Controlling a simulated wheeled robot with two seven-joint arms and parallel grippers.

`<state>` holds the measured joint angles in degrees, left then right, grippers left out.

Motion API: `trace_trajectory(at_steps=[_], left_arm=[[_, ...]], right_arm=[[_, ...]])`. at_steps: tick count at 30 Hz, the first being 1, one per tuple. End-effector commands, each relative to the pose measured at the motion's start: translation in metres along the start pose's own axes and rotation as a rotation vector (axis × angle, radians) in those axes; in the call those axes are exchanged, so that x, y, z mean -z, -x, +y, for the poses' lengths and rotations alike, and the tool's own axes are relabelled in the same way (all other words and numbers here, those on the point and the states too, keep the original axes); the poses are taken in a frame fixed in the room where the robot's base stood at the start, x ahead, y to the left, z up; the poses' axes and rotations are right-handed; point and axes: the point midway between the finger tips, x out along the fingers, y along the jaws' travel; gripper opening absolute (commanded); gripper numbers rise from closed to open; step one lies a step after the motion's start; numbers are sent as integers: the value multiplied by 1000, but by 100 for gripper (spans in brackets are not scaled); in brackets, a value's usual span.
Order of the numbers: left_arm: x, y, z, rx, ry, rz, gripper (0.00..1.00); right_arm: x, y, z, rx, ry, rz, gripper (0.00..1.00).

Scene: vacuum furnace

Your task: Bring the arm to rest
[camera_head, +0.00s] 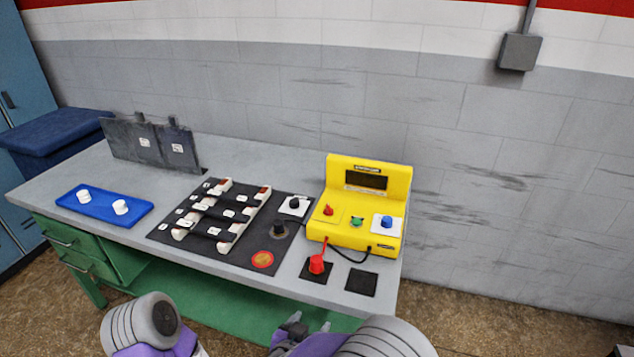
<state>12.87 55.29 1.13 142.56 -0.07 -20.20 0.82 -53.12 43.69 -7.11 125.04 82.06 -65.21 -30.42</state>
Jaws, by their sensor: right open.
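My right gripper (308,323) shows at the bottom edge, in front of the bench and below its top. It is open, its fingers are apart, and nothing is seen between them. My right arm link (385,340) covers part of the floor beside it. A rounded link of my left arm (150,322) shows at the bottom left. The left gripper is out of the picture.
The grey bench top (250,155) holds a blue tray (103,208) with two white pieces, a black panel (160,232) with white blocks, and a yellow control box (367,205). A red knob (317,264) stands near the front edge. Green drawers (75,240) are below.

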Motion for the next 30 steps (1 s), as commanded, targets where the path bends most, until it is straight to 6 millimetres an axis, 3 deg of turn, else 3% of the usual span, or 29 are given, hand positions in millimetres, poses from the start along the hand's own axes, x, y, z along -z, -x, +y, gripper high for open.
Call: trace_trajectory(at_steps=[5,8,11,14,17,21,25,30], left_arm=[[-1,2,1,0,0,-3,43],[-1,3,1,0,0,-3,43],[-1,4,2,0,0,-2,43],[-1,6,2,0,0,-2,43],[-2,7,2,0,0,-3,43],[-2,9,3,0,0,-3,43],[-2,10,3,0,0,-3,43],[-2,10,4,0,0,-3,43]], right_arm=[[-28,-41,17,54,25,-98,67],[-55,-66,33,95,38,-192,67],[-95,-86,56,146,45,-333,67],[-139,-94,82,198,41,-497,67],[-183,-86,110,249,25,-675,67],[-234,-58,142,314,-13,-910,67],[-262,-30,162,361,-43,-1066,67],[-275,-10,172,395,-60,-1155,67]])
